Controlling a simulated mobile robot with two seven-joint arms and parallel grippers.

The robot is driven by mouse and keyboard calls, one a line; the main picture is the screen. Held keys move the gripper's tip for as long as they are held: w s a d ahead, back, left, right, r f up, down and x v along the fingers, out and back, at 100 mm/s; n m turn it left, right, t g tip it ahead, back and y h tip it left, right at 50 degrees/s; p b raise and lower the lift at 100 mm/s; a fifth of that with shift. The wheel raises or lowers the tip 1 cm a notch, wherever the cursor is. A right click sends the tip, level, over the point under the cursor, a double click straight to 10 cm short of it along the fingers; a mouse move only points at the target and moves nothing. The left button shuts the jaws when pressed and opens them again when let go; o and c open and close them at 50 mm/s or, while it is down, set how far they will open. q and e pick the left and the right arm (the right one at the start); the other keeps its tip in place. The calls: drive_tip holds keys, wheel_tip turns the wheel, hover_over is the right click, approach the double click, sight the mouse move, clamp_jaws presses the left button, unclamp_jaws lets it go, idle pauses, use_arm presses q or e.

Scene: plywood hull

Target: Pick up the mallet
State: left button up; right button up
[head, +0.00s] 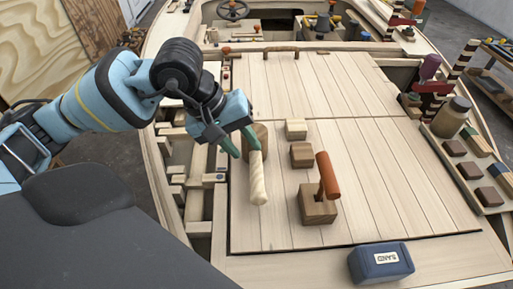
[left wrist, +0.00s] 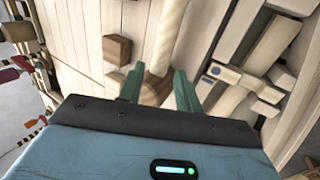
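A mallet with a pale, ridged handle (head: 258,180) and a brown wooden head (head: 262,130) is on the plank deck, its handle toward me. In the left wrist view the handle (left wrist: 167,30) runs down between the fingers, and the head is partly hidden behind them. My left gripper (head: 238,146) is at the handle's head end. Its green fingers (left wrist: 160,88) are apart, one on each side of the handle, with a gap visible on the left; contact on the right is unclear. My right gripper is not in view.
A wooden block (head: 318,208) with an upright orange-brown handle stands right of the mallet. Small wooden blocks (head: 302,155) lie behind it. A blue sanding block (head: 381,264) sits at the front. A tray (head: 489,205) with a jar is at right. Open hull framing (head: 190,190) lies left.

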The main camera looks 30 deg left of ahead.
sight(253, 158)
use_arm(q)
drive_tip(key=shift+x, duration=3.35)
drive_tip(key=shift+a, duration=0.2)
drive_tip(key=shift+c, duration=0.4)
clamp_jaws()
